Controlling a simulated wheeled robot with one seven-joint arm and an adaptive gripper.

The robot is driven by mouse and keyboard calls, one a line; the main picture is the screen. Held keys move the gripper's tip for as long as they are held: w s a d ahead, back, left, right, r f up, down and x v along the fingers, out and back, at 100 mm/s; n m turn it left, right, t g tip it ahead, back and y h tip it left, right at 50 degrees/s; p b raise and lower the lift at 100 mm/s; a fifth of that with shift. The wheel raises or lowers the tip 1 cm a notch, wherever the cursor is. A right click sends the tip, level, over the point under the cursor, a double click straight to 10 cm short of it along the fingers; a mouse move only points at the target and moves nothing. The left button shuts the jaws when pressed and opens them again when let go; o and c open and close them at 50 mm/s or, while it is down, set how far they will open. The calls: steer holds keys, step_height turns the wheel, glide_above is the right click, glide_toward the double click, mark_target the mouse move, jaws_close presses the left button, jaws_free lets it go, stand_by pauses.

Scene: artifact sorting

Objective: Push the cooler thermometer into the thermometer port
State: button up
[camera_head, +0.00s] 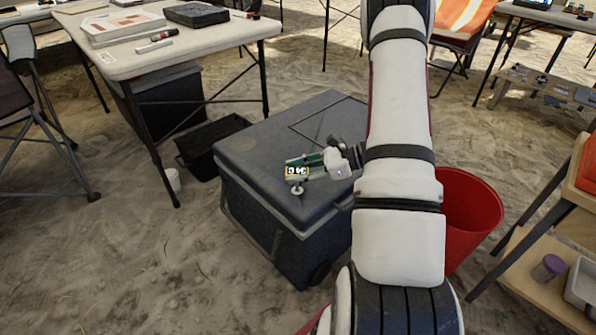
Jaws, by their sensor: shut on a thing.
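The cooler (255,155) is a large dark grey box with a closed lid, standing on the sand in the middle of the view. My gripper (307,165) is over the front right part of the lid, pointing left. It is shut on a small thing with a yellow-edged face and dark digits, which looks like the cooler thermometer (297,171). A small pale round piece (297,189) shows just below it, close to the lid's front edge; I cannot tell whether it belongs to the thermometer or to the port. The thermometer port is not clearly visible.
My arm hides the cooler's right side. A red bucket (471,215) stands right of it. A black open bin (205,155) and a folding table (150,55) are at the left. A wooden shelf (540,250) is at the right. Sand in front is clear.

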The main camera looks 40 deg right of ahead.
steer(key=shift+f+b, duration=0.95)
steer(key=shift+f, duration=1.05)
steer(key=o, duration=1.2)
steer(key=v, duration=1.2)
